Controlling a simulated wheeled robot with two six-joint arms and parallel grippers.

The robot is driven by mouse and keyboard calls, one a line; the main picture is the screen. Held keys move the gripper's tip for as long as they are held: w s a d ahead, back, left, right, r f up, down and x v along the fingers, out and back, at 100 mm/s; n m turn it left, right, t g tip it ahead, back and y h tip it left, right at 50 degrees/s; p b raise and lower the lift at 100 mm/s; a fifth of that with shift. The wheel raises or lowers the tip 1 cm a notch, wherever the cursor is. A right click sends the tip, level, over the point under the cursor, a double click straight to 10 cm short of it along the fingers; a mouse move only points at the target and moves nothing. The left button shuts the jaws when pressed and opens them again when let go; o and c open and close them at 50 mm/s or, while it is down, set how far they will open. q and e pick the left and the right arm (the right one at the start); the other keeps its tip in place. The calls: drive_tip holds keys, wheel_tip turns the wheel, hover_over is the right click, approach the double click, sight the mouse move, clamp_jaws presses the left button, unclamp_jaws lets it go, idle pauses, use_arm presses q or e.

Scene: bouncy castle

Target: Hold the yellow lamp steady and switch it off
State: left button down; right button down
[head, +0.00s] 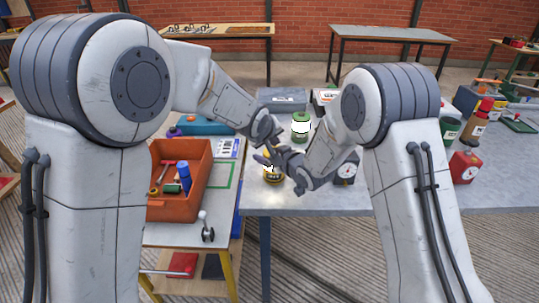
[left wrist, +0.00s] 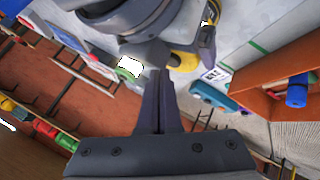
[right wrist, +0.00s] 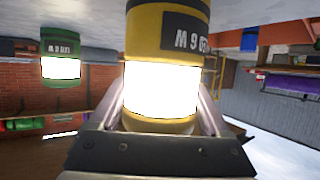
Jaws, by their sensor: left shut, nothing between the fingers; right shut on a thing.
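The yellow lamp (head: 274,178) stands on the grey table near its left front corner, partly hidden behind my grippers. In the right wrist view the yellow lamp (right wrist: 178,30) has a dark label and a bright white glowing band. My right gripper (right wrist: 160,118) is shut on it, with a finger on each side. My left gripper (left wrist: 160,75) is shut and empty, its fingertips close to the lamp and my right gripper. In the left wrist view the lamp (left wrist: 186,60) shows only partly behind my right gripper. The lamp's switch cannot be made out.
A green lamp (head: 301,133), also lit, stands behind the yellow one. A dial device (head: 345,172) stands to the right. An orange bin (head: 206,170) with tools is on the lower left table. A grey case (head: 281,98) lies farther back.

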use_arm(q)
drive_tip(key=shift+f, duration=0.15)
use_arm(e)
drive_tip(key=shift+r, duration=0.1)
use_arm(q)
drive_tip(key=shift+f, duration=0.3)
idle(0.5)
drive_tip(key=shift+r, duration=0.5)
wheel_tip(320, 180, up, 6)
idle(0.7)
